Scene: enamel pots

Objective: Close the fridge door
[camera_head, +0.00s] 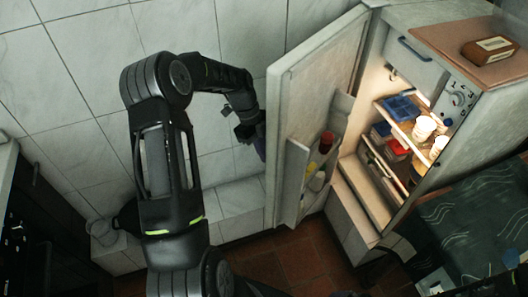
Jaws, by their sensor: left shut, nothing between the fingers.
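The fridge (438,70) stands at the right with its lit inside and shelves showing. Its pale door (312,85) stands wide open, swung out to the left, with bottles in the door racks. My left gripper (259,146) is at the outer side of the door, close to its left edge. It looks shut and holds nothing. The door's edge hides part of the fingers, and I cannot tell whether they touch the door.
White tiled walls and a tiled ledge (238,197) are behind my left arm. A dark patterned surface (465,225) is at the lower right. Red-brown floor (290,255) shows below the door.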

